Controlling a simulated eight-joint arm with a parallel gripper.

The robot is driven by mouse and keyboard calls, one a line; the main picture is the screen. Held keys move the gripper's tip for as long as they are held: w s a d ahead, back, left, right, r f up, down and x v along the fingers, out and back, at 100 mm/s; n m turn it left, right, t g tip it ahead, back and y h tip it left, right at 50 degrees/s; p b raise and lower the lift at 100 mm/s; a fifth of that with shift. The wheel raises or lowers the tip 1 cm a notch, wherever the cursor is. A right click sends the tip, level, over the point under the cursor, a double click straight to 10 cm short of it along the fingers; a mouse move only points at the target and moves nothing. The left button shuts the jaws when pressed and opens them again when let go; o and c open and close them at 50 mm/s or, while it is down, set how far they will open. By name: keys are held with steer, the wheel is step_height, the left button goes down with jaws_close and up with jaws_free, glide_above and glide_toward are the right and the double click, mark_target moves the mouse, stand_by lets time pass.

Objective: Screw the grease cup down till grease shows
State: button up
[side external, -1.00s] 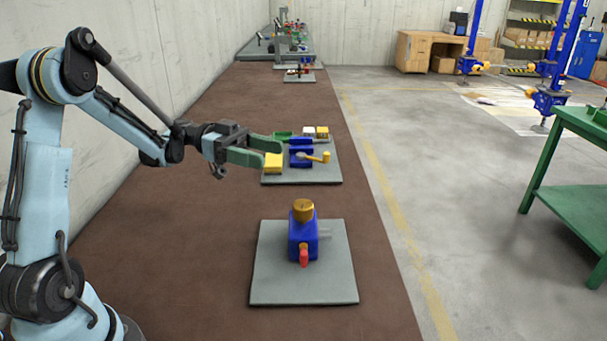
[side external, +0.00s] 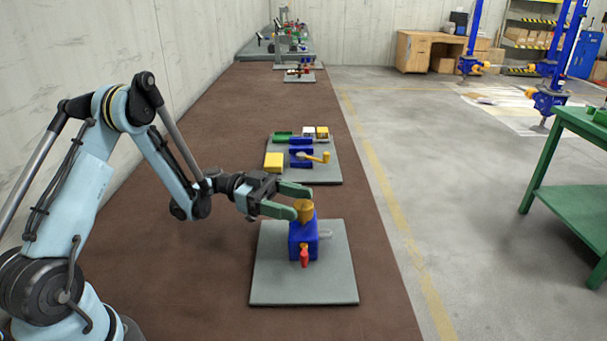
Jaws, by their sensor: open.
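The grease cup (side external: 306,215) is a brass-coloured cup on top of a blue block (side external: 298,240). The block stands on a grey plate (side external: 335,284). A red part (side external: 304,257) sticks out of the block's front and a clear piece (side external: 325,233) out of its right side. My gripper (side external: 305,199) is open. Its green fingers point right at the cup's height, one on the near side and one on the far side. The near finger hides part of the cup. I cannot tell whether either finger touches it. No grease can be made out.
Behind stands a second grey plate (side external: 330,174) with a yellow block (side external: 274,161), blue parts and a yellow-handled tool (side external: 314,157). A pale wall runs along the left. The brown mat (side external: 200,280) is clear left of the near plate.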

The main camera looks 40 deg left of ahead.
mark_target(310, 209)
steer(key=shift+x, duration=2.4)
steer(key=c, duration=1)
steer(key=m+g, duration=0.1)
steer(key=g, duration=0.1)
steer(key=m+g, duration=0.2)
steer(key=g, duration=0.1)
steer(key=m+g+h, duration=0.1)
steer(key=g, duration=0.1)
steer(key=shift+s+m, duration=0.4)
steer(key=o, duration=1)
